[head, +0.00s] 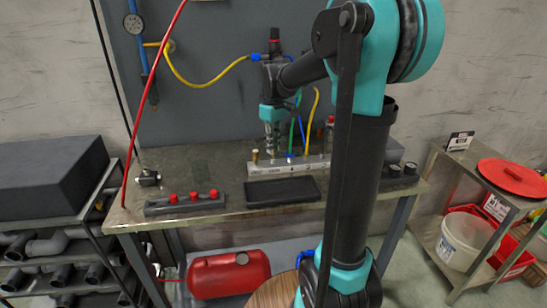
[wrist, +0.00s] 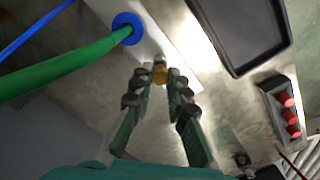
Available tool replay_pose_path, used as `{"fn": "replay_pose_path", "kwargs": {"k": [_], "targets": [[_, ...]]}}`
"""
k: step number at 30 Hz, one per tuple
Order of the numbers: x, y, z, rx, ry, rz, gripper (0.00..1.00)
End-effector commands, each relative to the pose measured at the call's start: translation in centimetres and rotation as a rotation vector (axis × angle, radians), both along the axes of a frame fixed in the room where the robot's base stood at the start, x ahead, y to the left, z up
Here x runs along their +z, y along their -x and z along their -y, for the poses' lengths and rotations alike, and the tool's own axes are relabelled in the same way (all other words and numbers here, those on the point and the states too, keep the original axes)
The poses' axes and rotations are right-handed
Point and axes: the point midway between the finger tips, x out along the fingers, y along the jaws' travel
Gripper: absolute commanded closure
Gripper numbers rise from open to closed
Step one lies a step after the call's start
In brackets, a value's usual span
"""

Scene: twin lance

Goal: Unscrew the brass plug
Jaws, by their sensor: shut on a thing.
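A pale manifold block (head: 262,170) lies on the bench, and its top also shows in the wrist view (wrist: 150,42). The brass plug (wrist: 160,72) shows as a small gold piece between my fingertips at the block. My gripper (head: 272,153) points straight down over the left part of the block, and its two fingers (wrist: 158,80) are closed on the plug. In the head view the fingers hide the held plug. A green hose (wrist: 65,68) in a blue collar (wrist: 127,27) stands beside it. I cannot tell how far the plug is threaded in.
A black tray (head: 282,191) lies in front of the block. A dark bar with red caps (head: 190,197) is to its left. A small brass-topped fitting (head: 255,154) stands left of my gripper. Blue and yellow hoses rise close on the right. Bare bench shows left of the block.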

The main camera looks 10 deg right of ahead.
Motion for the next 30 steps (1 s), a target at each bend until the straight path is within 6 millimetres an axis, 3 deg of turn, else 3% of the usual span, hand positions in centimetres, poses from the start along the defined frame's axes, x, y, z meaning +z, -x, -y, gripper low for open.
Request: {"fn": "replay_pose_path", "kwargs": {"k": [18,30], "targets": [[2.7,0.0,0.0,0.0,0.0,0.0,1.0],[3.1,0.0,0.0,-0.002,0.0,0.0,1.0]]}}
